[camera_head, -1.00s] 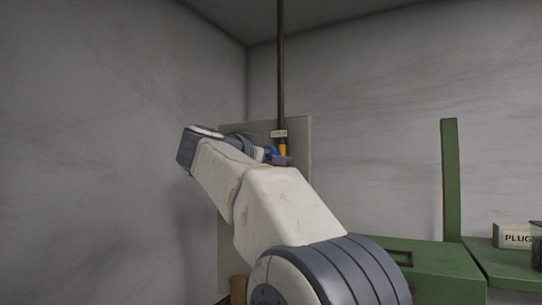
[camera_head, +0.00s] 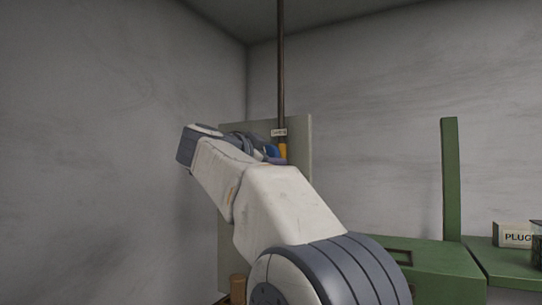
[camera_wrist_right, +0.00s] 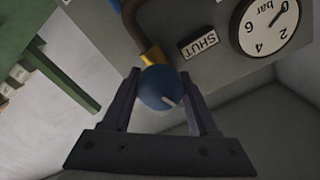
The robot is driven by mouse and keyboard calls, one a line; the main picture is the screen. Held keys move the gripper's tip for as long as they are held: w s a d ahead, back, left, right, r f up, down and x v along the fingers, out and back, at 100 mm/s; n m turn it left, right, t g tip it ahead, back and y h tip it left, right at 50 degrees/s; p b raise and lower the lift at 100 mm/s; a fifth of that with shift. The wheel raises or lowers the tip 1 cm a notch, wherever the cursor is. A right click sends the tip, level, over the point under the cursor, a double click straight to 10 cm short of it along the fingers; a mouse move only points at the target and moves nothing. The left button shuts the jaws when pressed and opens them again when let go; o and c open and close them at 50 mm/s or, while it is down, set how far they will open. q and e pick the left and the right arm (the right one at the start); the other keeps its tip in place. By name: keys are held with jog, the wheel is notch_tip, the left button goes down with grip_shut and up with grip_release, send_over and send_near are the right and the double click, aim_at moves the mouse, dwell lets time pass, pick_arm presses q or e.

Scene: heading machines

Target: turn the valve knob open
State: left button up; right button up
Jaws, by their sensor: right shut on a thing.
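The blue round valve knob (camera_wrist_right: 160,88) with a pale mark on its face sits between the two dark fingers of my right gripper (camera_wrist_right: 161,98) in the right wrist view. The fingers are shut on it from both sides. In the head view a bit of the blue knob (camera_head: 271,152) shows past my right arm, and my right gripper is mostly hidden behind its own arm. A brass fitting (camera_wrist_right: 152,56) joins the knob to a dark pipe (camera_head: 281,70). A plate reading SHUT (camera_wrist_right: 202,42) is beside it. My left gripper is not in view.
A pressure gauge (camera_wrist_right: 270,22) marked bar is on the grey panel (camera_head: 299,150). A small label (camera_head: 279,132) is at the pipe. A green bench (camera_head: 440,262) with an upright post (camera_head: 450,180) and a PLUG box (camera_head: 513,235) stand at the right.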

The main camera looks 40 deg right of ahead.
jog(key=shift+m, duration=1.7)
jog(key=o, duration=1.4)
